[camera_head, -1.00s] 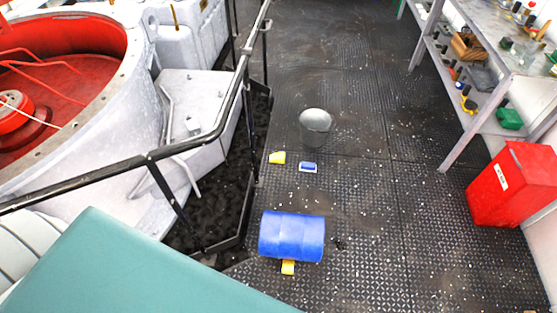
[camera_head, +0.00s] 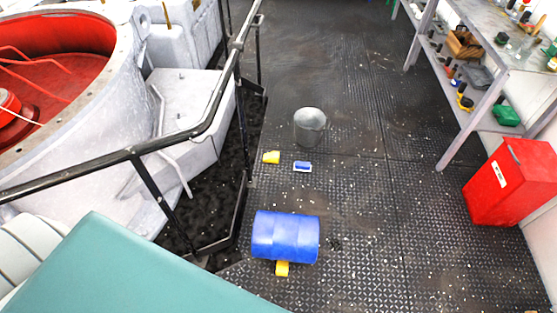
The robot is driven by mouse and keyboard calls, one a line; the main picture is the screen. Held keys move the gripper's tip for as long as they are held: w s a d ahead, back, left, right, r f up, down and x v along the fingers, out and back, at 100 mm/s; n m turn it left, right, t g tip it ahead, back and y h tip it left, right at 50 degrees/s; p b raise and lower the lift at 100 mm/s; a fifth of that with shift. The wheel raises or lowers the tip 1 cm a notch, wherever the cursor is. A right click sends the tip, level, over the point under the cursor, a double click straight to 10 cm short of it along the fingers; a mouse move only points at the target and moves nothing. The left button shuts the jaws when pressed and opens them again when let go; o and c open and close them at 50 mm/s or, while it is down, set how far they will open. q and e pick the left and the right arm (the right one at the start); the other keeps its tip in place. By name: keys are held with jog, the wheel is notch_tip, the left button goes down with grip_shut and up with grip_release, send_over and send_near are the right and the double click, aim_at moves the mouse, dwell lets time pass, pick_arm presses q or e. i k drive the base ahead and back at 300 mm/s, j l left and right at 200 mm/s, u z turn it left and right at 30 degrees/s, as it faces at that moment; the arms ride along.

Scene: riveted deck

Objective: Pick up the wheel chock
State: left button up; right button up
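A small yellow block (camera_head: 282,268), which looks like a wheel chock, sits on the deck against the near side of a blue barrel (camera_head: 286,238) lying on its side. A second small yellow wedge-like piece (camera_head: 271,157) lies farther off, left of a small blue and white item (camera_head: 302,167). I cannot tell for certain which yellow piece is the chock. Neither of my grippers is in view.
A grey bucket (camera_head: 310,127) stands beyond the small items. A black railing (camera_head: 150,195) runs along the left. A red box (camera_head: 511,183) and a cluttered shelf unit (camera_head: 490,50) line the right. The deck (camera_head: 390,220) between is mostly clear.

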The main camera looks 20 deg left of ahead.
aim_at(273, 158)
jog(key=i+l+z, duration=0.35)
jog(key=l, duration=0.35)
jog(key=i+l+z, duration=0.3)
jog(key=i+l, duration=0.25)
jog(key=i+l+u, duration=0.15)
jog(key=i+u, duration=0.15)
jog(key=i, duration=0.25)
jog(key=i+l+u, duration=0.25)
jog(key=i, duration=0.3)
jog(key=i+j+u, duration=0.1)
jog(key=i+u, duration=0.35)
jog(key=i+l+u, duration=0.15)
jog(key=i+u, duration=0.25)
jog(key=i, duration=0.25)
jog(key=i+l+u, duration=0.25)
jog(key=i+u, duration=0.2)
jog(key=i, duration=0.1)
